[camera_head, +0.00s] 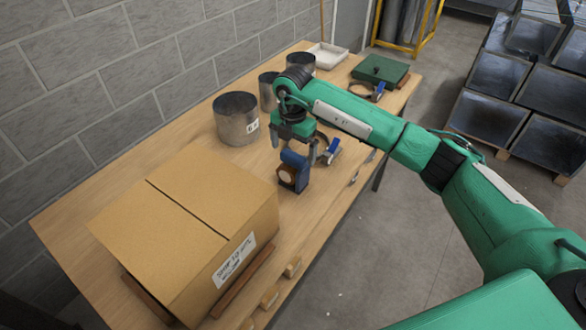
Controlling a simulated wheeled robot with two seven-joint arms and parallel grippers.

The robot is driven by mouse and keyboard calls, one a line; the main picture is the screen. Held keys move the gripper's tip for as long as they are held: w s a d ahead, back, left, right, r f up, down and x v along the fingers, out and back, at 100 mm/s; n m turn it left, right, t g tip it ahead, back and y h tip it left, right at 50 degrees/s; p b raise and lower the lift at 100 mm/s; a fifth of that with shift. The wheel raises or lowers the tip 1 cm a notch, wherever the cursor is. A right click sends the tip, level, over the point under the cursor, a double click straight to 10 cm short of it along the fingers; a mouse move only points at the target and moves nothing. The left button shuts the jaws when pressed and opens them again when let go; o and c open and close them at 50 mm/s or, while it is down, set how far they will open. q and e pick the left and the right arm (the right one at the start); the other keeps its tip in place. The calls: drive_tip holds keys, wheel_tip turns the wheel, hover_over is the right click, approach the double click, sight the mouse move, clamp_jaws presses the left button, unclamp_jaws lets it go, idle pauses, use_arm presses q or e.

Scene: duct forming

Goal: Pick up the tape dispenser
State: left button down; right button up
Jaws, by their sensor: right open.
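A blue tape dispenser with a brown roll (292,172) stands on the wooden table (325,205), just right of the cardboard box. My right gripper (297,148) points down at the dispenser's top from above. It is open, with its fingers close to the dispenser's upper part. Whether they touch it cannot be told. Another blue item (328,151), perhaps a second dispenser, is right behind the gripper and partly hidden by it. My left gripper is not in view.
A large cardboard box (185,235) fills the table's near left. Several metal duct cylinders (237,120) stand along the wall side. A green case (380,70), a blue-handled item (377,92) and a white tray (327,55) are at the far end. Small wooden blocks (270,297) lie by the near edge.

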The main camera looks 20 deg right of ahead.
sight(293, 154)
wheel_tip(293, 154, down, 2)
drive_tip(key=shift+w+d+f+p, duration=0.15)
drive_tip(key=shift+f+p, duration=0.1)
drive_tip(key=shift+p, duration=0.15)
drive_tip(key=shift+f, duration=0.5)
drive_tip(key=c, duration=1.6)
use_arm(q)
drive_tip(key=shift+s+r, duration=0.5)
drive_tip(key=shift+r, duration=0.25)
use_arm(e)
drive_tip(key=shift+c, duration=0.2)
